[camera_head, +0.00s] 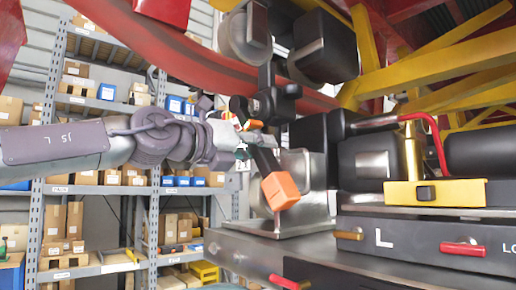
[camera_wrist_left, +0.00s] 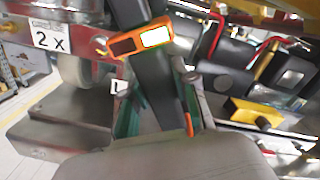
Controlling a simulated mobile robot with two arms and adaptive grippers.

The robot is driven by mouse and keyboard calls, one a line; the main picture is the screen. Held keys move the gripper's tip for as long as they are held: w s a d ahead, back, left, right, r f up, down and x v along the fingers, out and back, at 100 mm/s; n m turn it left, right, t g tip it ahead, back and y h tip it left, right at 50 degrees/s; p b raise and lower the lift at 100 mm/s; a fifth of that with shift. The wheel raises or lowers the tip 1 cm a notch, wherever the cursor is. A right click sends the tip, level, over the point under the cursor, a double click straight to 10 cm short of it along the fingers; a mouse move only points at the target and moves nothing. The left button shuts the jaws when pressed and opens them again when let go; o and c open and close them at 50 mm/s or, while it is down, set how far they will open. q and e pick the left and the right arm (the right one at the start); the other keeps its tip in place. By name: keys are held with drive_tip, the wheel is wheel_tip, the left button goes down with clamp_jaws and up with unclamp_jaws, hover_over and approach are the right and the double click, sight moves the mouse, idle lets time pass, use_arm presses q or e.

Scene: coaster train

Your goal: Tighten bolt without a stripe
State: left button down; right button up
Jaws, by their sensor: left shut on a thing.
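My left gripper (camera_head: 243,138) is shut on a black power tool (camera_head: 264,160) with an orange end block (camera_head: 280,190). In the left wrist view, the gripper's fingers (camera_wrist_left: 160,112) close around the tool's dark handle (camera_wrist_left: 143,72), below an orange band with a lit display. In the head view, the tool's upper end is close to the dark wheel assembly (camera_head: 309,48); I cannot tell whether they touch. No bolt, striped or plain, can be made out clearly. My right gripper is not in view.
A metal block (camera_head: 300,195) sits behind the tool. Red track (camera_head: 205,62) and yellow beams (camera_head: 455,80) cross overhead. Shelves (camera_head: 97,188) with boxes stand at the back left.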

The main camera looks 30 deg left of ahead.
use_arm(q)
drive_tip(key=shift+s+r, duration=0.2)
drive_tip(key=shift+s, duration=0.05)
drive_tip(key=shift+s, duration=0.15)
drive_tip(key=shift+b+v, duration=0.8)
drive_tip(key=shift+v, duration=1.1)
drive_tip(key=shift+a+r, duration=0.1)
